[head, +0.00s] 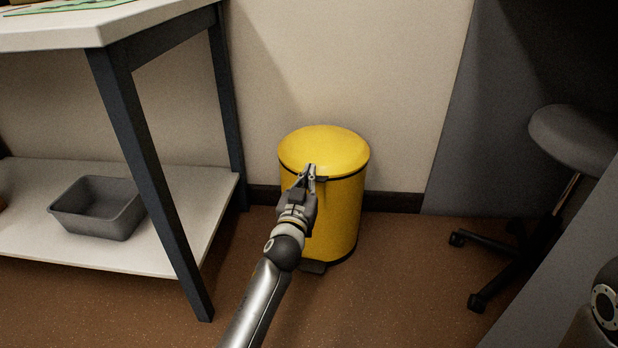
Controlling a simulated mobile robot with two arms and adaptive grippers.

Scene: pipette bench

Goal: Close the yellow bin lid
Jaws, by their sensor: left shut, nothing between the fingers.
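A yellow pedal bin (340,215) stands upright on the brown floor against the wall. Its domed yellow lid (325,146) lies down on the rim, and a dark band shows beneath it. My left gripper (309,170) is shut and empty, with its fingertips at the front edge of the lid. I cannot tell whether they touch it. My left arm hides the left front of the bin. My right gripper is not in view.
A bench with dark legs (150,165) and a white lower shelf (150,235) stands left of the bin, with a grey tub (98,207) on the shelf. A grey stool (572,138) stands at the right. Floor between bin and stool is clear.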

